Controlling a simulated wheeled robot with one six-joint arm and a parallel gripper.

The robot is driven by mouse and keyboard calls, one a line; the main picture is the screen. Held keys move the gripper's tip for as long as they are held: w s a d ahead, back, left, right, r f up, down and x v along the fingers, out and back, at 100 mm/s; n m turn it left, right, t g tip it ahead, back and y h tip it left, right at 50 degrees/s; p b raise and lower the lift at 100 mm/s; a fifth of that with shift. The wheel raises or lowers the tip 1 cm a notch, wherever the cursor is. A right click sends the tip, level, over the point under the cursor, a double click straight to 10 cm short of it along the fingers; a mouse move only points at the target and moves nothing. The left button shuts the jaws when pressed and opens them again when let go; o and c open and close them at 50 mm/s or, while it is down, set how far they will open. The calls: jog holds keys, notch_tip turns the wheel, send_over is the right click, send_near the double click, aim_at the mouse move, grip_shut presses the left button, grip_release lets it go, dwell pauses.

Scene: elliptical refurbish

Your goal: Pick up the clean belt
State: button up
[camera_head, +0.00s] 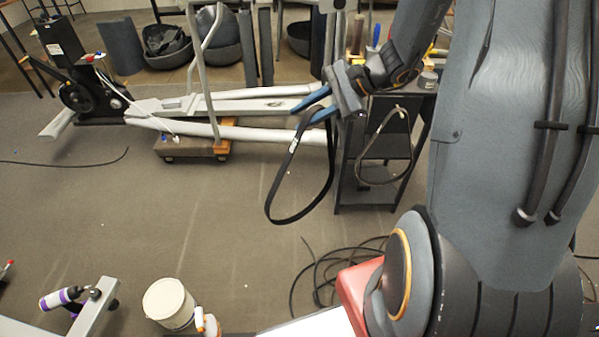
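My gripper (304,115) has blue fingers and is at the upper middle, in front of the dark cart. A black belt (271,195) with white marking hangs from the fingers as a long loop in the air, clear of the floor. The fingers look shut on the belt's top, though the exact contact is small and partly hidden. A second, duller brownish-grey belt (361,168) hangs in a loop at the cart, to the right of my gripper, apart from it.
The dark cart (350,192) stands behind the belts, with tools and small items on top. The elliptical frame (262,133) lies to the left, partly on a wheeled dolly (172,149). A white bucket (168,303) and cables (316,277) are in front. Floor between is clear.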

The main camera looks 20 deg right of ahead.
jog(key=x, duration=0.2)
jog(key=p+x, duration=0.1)
jog(key=x, duration=0.2)
jog(key=shift+s+a+f, duration=0.2)
jog(key=shift+s+a, duration=0.05)
jog(key=shift+a, duration=0.05)
grip_shut()
